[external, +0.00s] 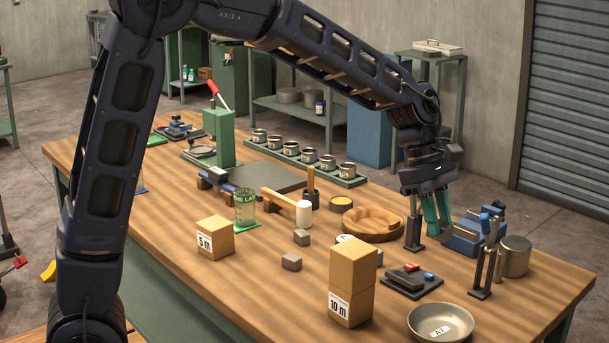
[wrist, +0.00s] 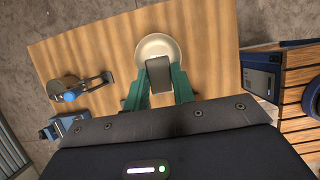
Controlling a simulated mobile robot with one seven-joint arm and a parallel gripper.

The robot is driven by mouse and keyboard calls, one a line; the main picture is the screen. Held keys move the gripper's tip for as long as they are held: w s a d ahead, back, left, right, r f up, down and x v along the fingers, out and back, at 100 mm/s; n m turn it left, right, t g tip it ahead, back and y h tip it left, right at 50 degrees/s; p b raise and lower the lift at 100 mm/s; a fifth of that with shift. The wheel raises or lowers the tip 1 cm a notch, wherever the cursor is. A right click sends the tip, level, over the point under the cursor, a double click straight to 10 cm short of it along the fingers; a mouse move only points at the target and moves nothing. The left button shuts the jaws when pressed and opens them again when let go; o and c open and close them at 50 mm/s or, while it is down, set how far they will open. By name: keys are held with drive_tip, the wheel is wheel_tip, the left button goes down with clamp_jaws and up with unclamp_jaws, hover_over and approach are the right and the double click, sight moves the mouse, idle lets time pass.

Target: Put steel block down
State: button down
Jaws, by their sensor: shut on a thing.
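My gripper (external: 437,213) has teal fingers and hangs over the right part of the wooden bench in the external view. In the wrist view, my gripper (wrist: 159,82) is shut on a grey steel block (wrist: 159,72), with one finger on each side of it. The held block is not clearly visible in the external view. A shallow pale bowl (wrist: 157,42) lies behind the block in the wrist view. In the external view, a metal bowl labelled A7 (external: 441,322) stands near the front edge. The height of the block above the bench cannot be told.
A blue vise (external: 463,240), a steel cylinder (external: 515,257) and upright posts (external: 483,268) crowd the right side.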

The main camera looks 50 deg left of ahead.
drive_tip(key=d, duration=0.2)
drive_tip(key=shift+d+r, duration=0.15)
drive_tip(key=shift+d, duration=0.25)
hover_over(435, 338)
wheel_tip(435, 338, down, 20)
drive_tip(key=shift+r, duration=0.1)
drive_tip(key=shift+f, duration=0.7)
drive_tip(key=c, duration=1.2)
unclamp_jaws()
drive_tip(key=shift+o, duration=0.2)
drive_tip(key=shift+r, duration=0.1)
